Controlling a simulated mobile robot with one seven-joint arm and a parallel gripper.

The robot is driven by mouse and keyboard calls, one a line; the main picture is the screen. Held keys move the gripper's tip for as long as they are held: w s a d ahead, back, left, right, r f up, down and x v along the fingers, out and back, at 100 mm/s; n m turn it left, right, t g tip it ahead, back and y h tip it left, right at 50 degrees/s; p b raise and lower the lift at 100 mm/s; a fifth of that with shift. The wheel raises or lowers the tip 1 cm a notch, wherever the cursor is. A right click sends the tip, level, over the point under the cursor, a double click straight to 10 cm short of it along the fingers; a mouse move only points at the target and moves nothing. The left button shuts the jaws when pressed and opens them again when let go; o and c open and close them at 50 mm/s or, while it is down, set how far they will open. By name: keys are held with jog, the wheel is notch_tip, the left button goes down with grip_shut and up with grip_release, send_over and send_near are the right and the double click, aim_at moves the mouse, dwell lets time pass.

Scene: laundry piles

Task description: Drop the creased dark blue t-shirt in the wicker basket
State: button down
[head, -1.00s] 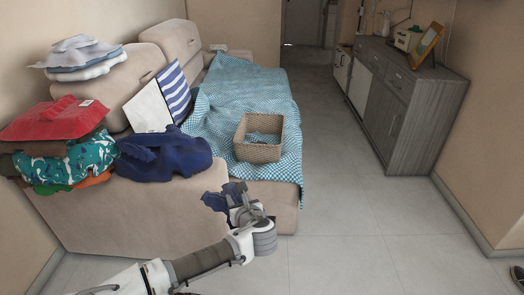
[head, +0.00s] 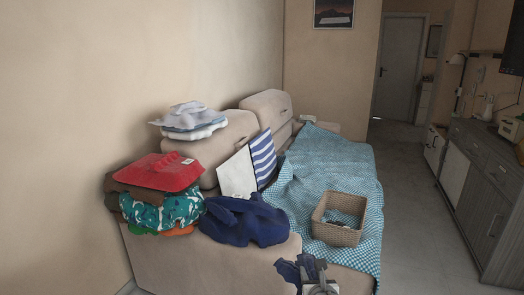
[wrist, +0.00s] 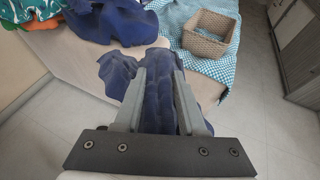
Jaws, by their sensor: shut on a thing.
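My gripper (wrist: 160,100) is shut on a creased dark blue t-shirt (wrist: 119,72), which hangs bunched between and beyond the fingers in the wrist view. In the head view the held t-shirt (head: 288,271) shows at the bottom edge, in front of the sofa, with my gripper (head: 318,275) partly cut off. The wicker basket (head: 335,236) stands on the blue checked blanket, beyond and to the right of my gripper. In the wrist view the basket (wrist: 205,47) is at the upper right, apart from the held cloth. Something small lies inside it.
A dark blue cloth heap (head: 243,221) lies on the sofa arm beside a pile with a red garment (head: 160,172). Folded light clothes (head: 190,120) lie on the backrest. The checked blanket (head: 322,170) covers the seat. A grey cabinet (head: 485,190) stands right, across clear floor.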

aim_at(310, 272)
notch_tip(310, 272, up, 14)
jog(key=p, duration=1.2)
jog(key=shift+r+p, duration=0.25)
jog(key=shift+p, duration=0.15)
jog(key=shift+a, duration=0.15)
